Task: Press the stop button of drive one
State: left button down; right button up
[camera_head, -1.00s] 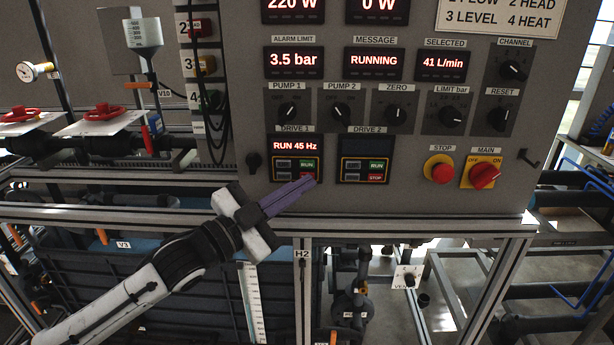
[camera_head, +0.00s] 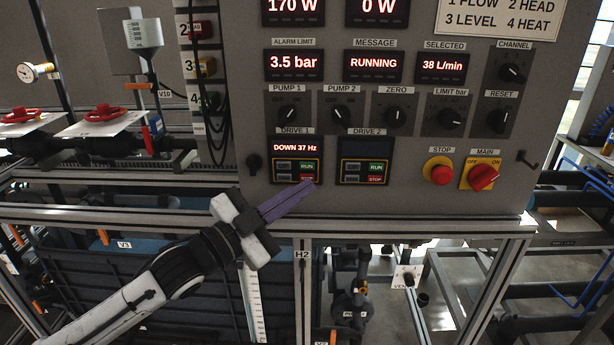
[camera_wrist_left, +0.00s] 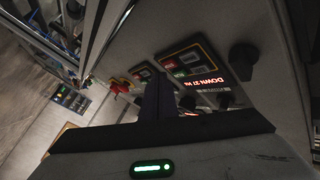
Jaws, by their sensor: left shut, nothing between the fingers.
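The drive one unit (camera_head: 297,160) is on the grey panel under the label DRIVE 1. Its display reads DOWN 37 Hz in red. In the left wrist view the dark fingers (camera_wrist_left: 157,98) reach toward the panel and the lit display (camera_wrist_left: 207,79). My right gripper is out of view.
The drive two unit (camera_head: 364,160) sits to the right with a blank display. Further right are a red STOP mushroom button (camera_head: 441,173) and a red MAIN switch (camera_head: 483,177). A black knob (camera_head: 253,161) sticks out left of drive one. A metal frame rail (camera_head: 400,215) runs below the panel.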

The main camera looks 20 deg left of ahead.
pick_arm(q)
jog(key=shift+s, duration=0.15)
jog(key=s, duration=0.2)
jog(key=s+d+p, duration=0.1)
jog(key=s, duration=0.1)
jog(key=shift+s+d, duration=0.2)
jog(key=shift+s, duration=0.15)
jog(key=shift+f, duration=0.1)
dwell(0.7)
jog(key=s+f+n+g+y, duration=0.2)
jog(key=s+f+n, duration=0.1)
jog(key=f, duration=0.8)
jog(key=s+f+n+g+y, duration=0.1)
jog(key=s+f+n+y, duration=0.25)
jog(key=f, duration=0.75)
jog(key=s+f+n+g+y, duration=0.1)
jog(key=s+f+n+g, duration=0.3)
jog(key=s+f, duration=1.3)
jog(key=shift+s+d+f+n+g+y, duration=0.2)
jog(key=shift+n+g+y, duration=0.15)
jog(key=shift+g, duration=0.45)
jog(key=shift+a, duration=0.1)
